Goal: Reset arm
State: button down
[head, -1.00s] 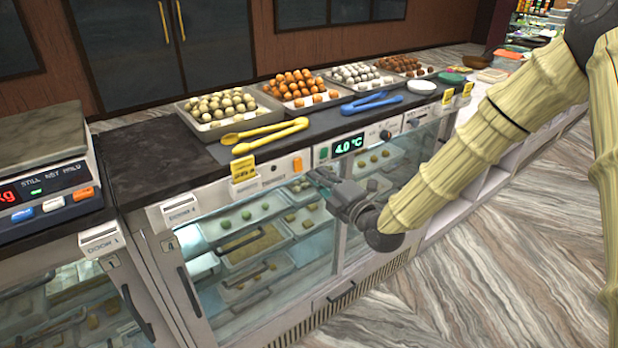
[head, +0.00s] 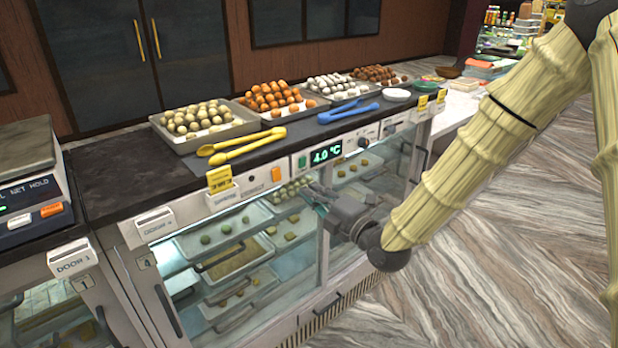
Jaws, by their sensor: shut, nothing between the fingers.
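My gripper (head: 318,197) is in front of the glass of the display counter, below the panel with the green 4.0 °C readout (head: 326,154). It is shut and holds nothing. My arm comes in from the upper right and bends down to it. The fingertips look small and dark against the glass. I cannot tell whether they touch the counter front.
The counter top (head: 120,183) holds trays of round sweets (head: 195,121), yellow tongs (head: 240,146), blue tongs (head: 347,112) and a white bowl (head: 397,95). A scale (head: 30,185) stands at the left. Open floor (head: 480,270) lies at the right.

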jog(key=s+d+f+m+g+h, duration=0.2)
jog(key=s+f+m, duration=0.2)
jog(key=f, duration=0.6)
jog(key=s+d+f+m+g+h, duration=0.2)
jog(key=s+f+m, duration=0.25)
jog(key=f, duration=0.65)
jog(key=s+d+f+m+g+h, duration=0.3)
jog(key=s+f+m, duration=0.15)
jog(key=f, duration=0.55)
jog(key=s+d+f+m+g+h, duration=0.1)
jog(key=s+d+f+m+g, duration=0.1)
jog(key=s, duration=0.7)
jog(key=s+d+f+m+g+h, duration=0.2)
jog(key=s+d+f+m, duration=0.3)
jog(key=s+f, duration=0.4)
jog(key=s+d+f+m+g+h+b, duration=0.1)
jog(key=s+d+f+m+g, duration=0.2)
jog(key=s, duration=0.7)
notch_tip(320, 180, down, 3)
jog(key=m+g, duration=0.1)
jog(key=m, duration=0.1)
jog(key=shift+s+d+m, duration=0.15)
jog(key=shift+s+m, duration=0.15)
jog(key=shift+s, duration=0.1)
